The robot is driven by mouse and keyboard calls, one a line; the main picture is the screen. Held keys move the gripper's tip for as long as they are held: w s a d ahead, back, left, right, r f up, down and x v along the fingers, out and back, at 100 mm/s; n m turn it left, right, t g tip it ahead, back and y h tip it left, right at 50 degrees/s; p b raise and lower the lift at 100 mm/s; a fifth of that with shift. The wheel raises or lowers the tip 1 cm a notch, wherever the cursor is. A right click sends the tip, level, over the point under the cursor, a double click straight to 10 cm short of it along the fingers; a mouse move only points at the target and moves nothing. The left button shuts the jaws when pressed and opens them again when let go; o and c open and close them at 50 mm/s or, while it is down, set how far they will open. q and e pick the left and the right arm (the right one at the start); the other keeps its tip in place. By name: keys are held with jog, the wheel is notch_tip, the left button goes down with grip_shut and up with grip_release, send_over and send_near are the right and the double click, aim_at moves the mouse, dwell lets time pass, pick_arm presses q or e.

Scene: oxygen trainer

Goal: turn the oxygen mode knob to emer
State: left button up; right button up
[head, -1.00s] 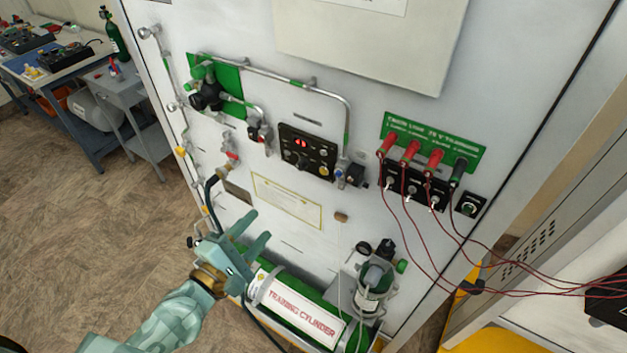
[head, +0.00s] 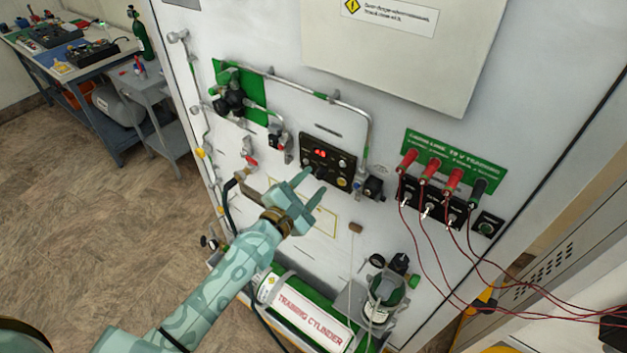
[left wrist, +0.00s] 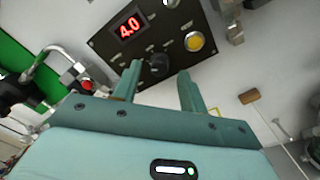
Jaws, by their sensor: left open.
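The black control panel (head: 341,158) is on the white wall unit, with a red lit display that reads 4.0 in the left wrist view (left wrist: 130,26). A dark round knob (left wrist: 160,63) sits low on the panel, left of a yellow button (left wrist: 194,42). Its labels are too small to read, so I cannot tell its setting. My left gripper (head: 314,182) is open and empty in front of the panel's lower edge. In the left wrist view the knob shows between the two fingertips (left wrist: 160,73), apart from them. My right gripper is out of view.
A red-handled valve (head: 250,160) and pipes lie left of the panel. Red leads (head: 425,215) hang from the terminal block at right. A training cylinder (head: 305,312) lies below, beside a small regulator bottle (head: 385,295).

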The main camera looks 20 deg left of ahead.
pick_arm(q)
jog(key=shift+w+d, duration=0.25)
jog(key=shift+w, duration=0.4)
grip_shut()
